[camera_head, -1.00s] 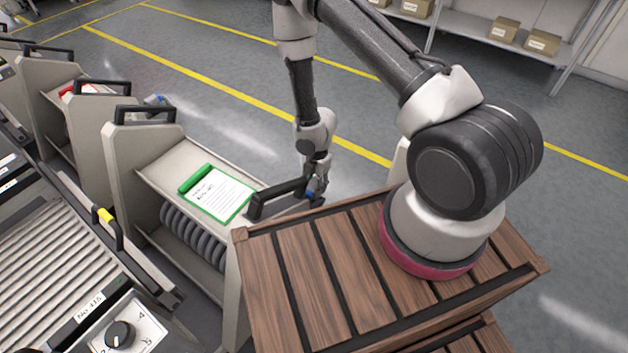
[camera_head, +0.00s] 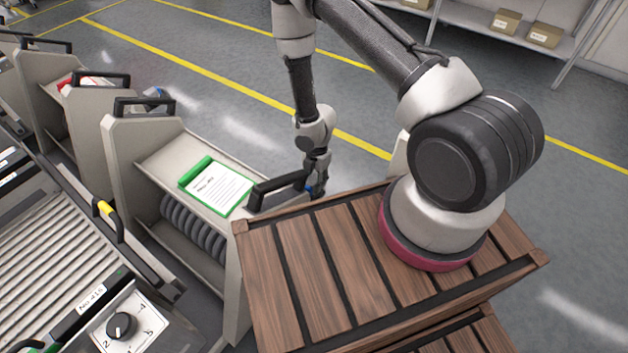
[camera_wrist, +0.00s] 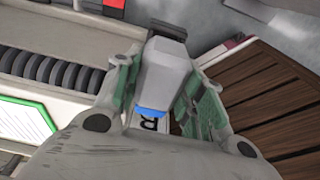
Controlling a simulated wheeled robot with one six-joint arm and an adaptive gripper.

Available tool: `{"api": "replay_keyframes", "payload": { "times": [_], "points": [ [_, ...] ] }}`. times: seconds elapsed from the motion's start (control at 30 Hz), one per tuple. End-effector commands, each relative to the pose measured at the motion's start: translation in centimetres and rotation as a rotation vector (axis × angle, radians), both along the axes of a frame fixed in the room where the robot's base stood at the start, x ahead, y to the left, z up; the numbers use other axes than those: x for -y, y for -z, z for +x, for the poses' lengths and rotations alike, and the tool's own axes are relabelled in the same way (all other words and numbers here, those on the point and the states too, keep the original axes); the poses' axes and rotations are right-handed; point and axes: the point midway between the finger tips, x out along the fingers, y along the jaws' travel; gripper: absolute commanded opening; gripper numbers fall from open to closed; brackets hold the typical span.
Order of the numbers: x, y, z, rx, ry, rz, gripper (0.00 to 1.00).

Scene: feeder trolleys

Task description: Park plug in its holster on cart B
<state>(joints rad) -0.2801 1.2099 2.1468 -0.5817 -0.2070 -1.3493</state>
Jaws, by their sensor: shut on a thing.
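My gripper (camera_head: 316,187) hangs just behind the black handle of the nearest cart (camera_head: 222,258), the one carrying a green clipboard. In the wrist view my gripper (camera_wrist: 165,95) has both greenish fingers closed on a pale grey plug (camera_wrist: 165,68) with a blue band. A white label (camera_wrist: 148,123) with a black letter, R or B, shows partly below the plug. I cannot make out the holster; the cart's end and handle hide that area.
My wooden-slatted deck (camera_head: 320,265) stands close beside the cart. The green clipboard (camera_head: 217,187) lies on the cart's top, above a row of dark rings (camera_head: 193,230). More carts (camera_head: 80,125) and a roller conveyor (camera_head: 50,255) are at left. The floor behind is open.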

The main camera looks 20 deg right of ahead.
Motion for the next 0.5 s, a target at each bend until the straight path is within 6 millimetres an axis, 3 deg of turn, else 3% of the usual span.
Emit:
{"api": "replay_keyframes", "payload": {
  "times": [0.5],
  "points": [
    [-0.01,0.77,-0.01,0.0,-0.001,0.0,0.0]
  ]
}}
